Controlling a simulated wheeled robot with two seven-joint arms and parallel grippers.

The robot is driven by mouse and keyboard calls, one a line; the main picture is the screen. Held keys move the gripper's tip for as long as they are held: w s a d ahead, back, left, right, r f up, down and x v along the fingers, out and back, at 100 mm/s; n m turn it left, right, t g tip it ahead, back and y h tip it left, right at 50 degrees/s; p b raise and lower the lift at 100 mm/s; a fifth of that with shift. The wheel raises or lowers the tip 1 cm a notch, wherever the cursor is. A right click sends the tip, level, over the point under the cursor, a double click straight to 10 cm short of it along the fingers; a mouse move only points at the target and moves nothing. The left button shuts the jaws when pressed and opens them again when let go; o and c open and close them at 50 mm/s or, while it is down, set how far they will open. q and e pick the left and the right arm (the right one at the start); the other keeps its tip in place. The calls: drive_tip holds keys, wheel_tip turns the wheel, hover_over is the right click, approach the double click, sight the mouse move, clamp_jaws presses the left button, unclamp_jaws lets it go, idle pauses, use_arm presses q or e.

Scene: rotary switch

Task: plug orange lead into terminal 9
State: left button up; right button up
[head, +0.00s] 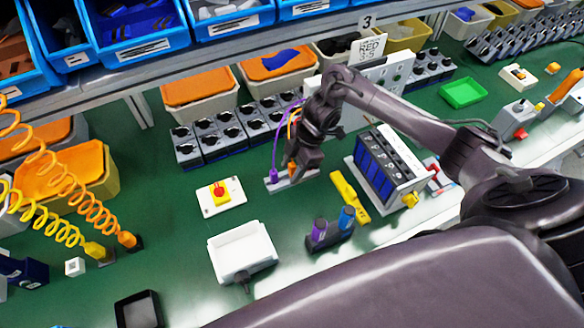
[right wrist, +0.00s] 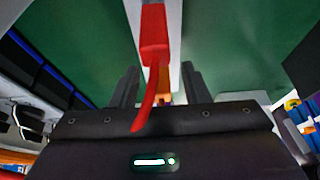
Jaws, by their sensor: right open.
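The orange lead's plug (head: 292,168) stands in a grey holder strip (head: 300,181) on the green bench, and its cable rises towards a white panel behind. My right gripper (head: 305,163) is open and reaches down at the strip, partly covering the orange plug. In the right wrist view, the two fingers (right wrist: 162,92) stand apart, with a bit of orange (right wrist: 165,98) between them. A red plug (right wrist: 154,40) with a red lead shows just beyond. A purple lead's plug (head: 272,175) stands at the strip's left end. Terminal 9 cannot be made out. My left gripper is out of view.
A dark block with blue faces (head: 374,178) stands right of the strip. A yellow bar (head: 349,196), a holder with purple and blue items (head: 329,238) and a white tray (head: 240,253) lie nearer. A yellow-based red button (head: 220,194) is to the left.

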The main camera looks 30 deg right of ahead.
clamp_jaws()
idle(0.4)
